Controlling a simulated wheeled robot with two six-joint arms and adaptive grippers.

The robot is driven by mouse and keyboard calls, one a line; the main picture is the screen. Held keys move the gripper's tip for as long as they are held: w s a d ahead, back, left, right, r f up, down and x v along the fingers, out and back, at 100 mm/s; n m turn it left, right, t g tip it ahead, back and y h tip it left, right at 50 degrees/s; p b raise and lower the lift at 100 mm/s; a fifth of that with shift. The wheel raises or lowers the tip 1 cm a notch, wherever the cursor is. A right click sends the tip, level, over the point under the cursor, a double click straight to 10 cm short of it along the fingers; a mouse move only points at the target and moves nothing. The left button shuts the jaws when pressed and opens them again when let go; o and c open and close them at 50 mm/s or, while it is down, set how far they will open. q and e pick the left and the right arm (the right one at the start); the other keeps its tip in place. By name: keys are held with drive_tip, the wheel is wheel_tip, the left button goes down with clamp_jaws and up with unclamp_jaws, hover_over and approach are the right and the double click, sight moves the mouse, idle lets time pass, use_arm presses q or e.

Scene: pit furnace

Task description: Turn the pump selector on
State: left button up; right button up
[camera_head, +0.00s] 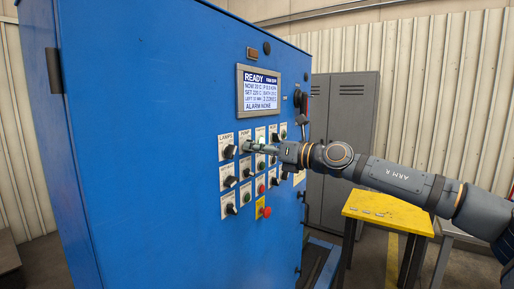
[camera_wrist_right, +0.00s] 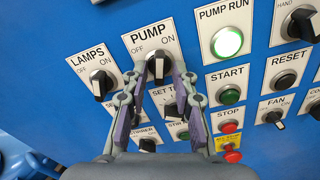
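The pump selector (camera_wrist_right: 158,68) is a black knob with a pale pointer under the PUMP label, OFF at its left and ON at its right. In the right wrist view my right gripper (camera_wrist_right: 160,72) has its two fingertips on either side of this knob, with a gap showing between them. I cannot tell whether a fingertip touches it. The pointer looks near upright; its exact setting is hard to read. The PUMP RUN lamp (camera_wrist_right: 228,42) glows bright green. In the head view my right gripper (camera_head: 262,147) reaches the panel from the right and partly hides the selector. My left gripper is not in view.
The blue cabinet (camera_head: 170,200) carries a screen (camera_head: 261,91) reading READY. The LAMPS knob (camera_wrist_right: 101,84) is close at left. START (camera_wrist_right: 229,96) and STOP (camera_wrist_right: 229,127) buttons are at right. A red mushroom button (camera_head: 265,212) is lower. A yellow table (camera_head: 390,212) stands behind my right arm.

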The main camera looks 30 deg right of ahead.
clamp_jaws()
drive_tip(key=shift+m, duration=1.1)
drive_tip(key=shift+o, duration=1.5)
unclamp_jaws()
